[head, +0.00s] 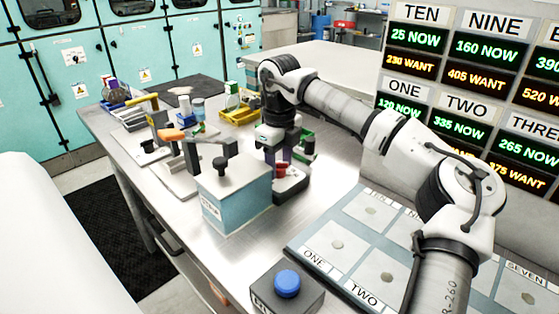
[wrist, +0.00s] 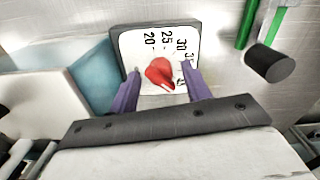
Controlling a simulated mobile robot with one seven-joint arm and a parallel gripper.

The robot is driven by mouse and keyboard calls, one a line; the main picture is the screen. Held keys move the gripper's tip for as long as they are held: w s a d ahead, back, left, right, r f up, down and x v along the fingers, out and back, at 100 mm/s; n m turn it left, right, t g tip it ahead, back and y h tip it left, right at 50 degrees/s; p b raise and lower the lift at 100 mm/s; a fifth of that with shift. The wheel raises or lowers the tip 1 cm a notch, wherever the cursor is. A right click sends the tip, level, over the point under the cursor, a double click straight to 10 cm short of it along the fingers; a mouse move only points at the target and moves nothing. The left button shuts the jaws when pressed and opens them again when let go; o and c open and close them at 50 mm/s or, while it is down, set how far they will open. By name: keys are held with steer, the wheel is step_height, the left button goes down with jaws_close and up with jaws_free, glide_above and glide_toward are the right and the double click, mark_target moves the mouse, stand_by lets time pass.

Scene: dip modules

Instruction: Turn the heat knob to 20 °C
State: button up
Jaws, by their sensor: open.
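The heat knob (wrist: 158,71) is red and stands on a white dial plate (wrist: 134,45) with a dark rim in the wrist view. The printed marks 20, 25 and 30 are readable; those further round are partly hidden by a finger. The knob's narrow, pale-marked end points to the lower right, away from 20. My gripper (wrist: 159,73) is open, its purple fingers on either side of the knob; I cannot tell whether either touches it. In the head view the red knob (head: 281,170) shows beneath my gripper, beside the blue box.
A blue box (head: 236,203) with a grey lid and black top knob stands close left of my gripper. A blue button (head: 288,283) on a dark box is at the front. A labelled panel (head: 338,244) lies right. Tools crowd the bench behind.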

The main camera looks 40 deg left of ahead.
steer(key=c, duration=1)
